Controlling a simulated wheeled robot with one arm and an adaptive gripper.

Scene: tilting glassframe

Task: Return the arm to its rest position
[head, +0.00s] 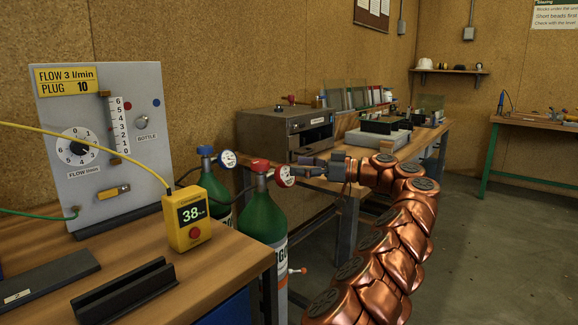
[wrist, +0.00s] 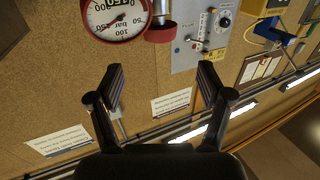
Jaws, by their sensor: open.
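My copper-coloured arm (head: 395,240) rises from the bottom of the head view and bends left at the top. My gripper (head: 308,166) is at its end, beside the red gauge (head: 285,176) on a green gas cylinder (head: 263,217). In the wrist view my gripper (wrist: 161,80) has its two dark fingers spread, with nothing between them. That view is upside down. The gauge (wrist: 116,18) and a red valve knob (wrist: 160,32) show close by, beyond the fingers. Whether a finger touches the gauge cannot be told.
A bench (head: 215,265) at left bears a flow panel (head: 110,130) and a yellow meter (head: 190,215) reading 38. A second cylinder (head: 216,190) stands behind. A grey oven (head: 285,133) sits on the back bench behind my gripper. The floor (head: 485,250) at right is clear.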

